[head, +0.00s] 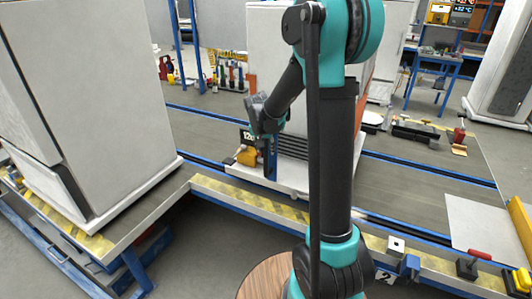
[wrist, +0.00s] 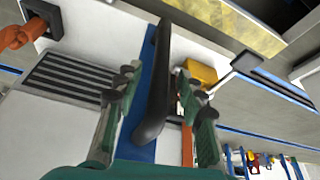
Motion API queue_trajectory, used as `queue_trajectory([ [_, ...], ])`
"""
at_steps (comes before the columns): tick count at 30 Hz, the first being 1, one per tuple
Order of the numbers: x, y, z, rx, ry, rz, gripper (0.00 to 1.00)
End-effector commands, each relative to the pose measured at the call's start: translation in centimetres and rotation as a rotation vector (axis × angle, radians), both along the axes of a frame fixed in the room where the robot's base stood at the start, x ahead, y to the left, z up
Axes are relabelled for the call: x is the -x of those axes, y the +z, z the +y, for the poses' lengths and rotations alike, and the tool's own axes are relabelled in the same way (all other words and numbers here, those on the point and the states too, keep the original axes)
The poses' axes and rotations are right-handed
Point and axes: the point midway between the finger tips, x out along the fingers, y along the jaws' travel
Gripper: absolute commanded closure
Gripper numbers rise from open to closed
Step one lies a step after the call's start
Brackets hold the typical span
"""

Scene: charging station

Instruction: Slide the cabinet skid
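A white cabinet (head: 268,60) stands behind my arm on a pale skid (head: 245,180), on the grey conveyor deck. A dark grille is low on its front, and my arm hides much of it. A blue upright (head: 271,163) rises at the skid's front. In the wrist view a black bar handle (wrist: 158,90) runs in front of the blue upright (wrist: 141,148). My gripper (wrist: 157,78), also small in the head view (head: 267,128), has its green fingers apart, one on each side of the handle. I cannot tell whether either finger touches it.
A yellow device (head: 247,155) with a dark "120" display sits left of the upright. Blue rails (head: 420,170) run along the deck, with a yellow-striped edge in front. Another cabinet (head: 85,100) stands at left. A red-handled clamp (head: 472,263) is at front right.

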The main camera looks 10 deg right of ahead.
Motion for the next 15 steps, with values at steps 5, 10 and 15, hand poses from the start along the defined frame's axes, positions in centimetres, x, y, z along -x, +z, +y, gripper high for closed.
queue_trajectory([
  [5,-0.7,-1.8,-0.3,0.000,-0.001,0.000,0.61],
  [10,-0.9,-2.5,-0.5,0.000,0.000,0.000,0.61],
  [15,-1.0,-2.6,-0.5,0.000,0.000,0.000,0.61],
])
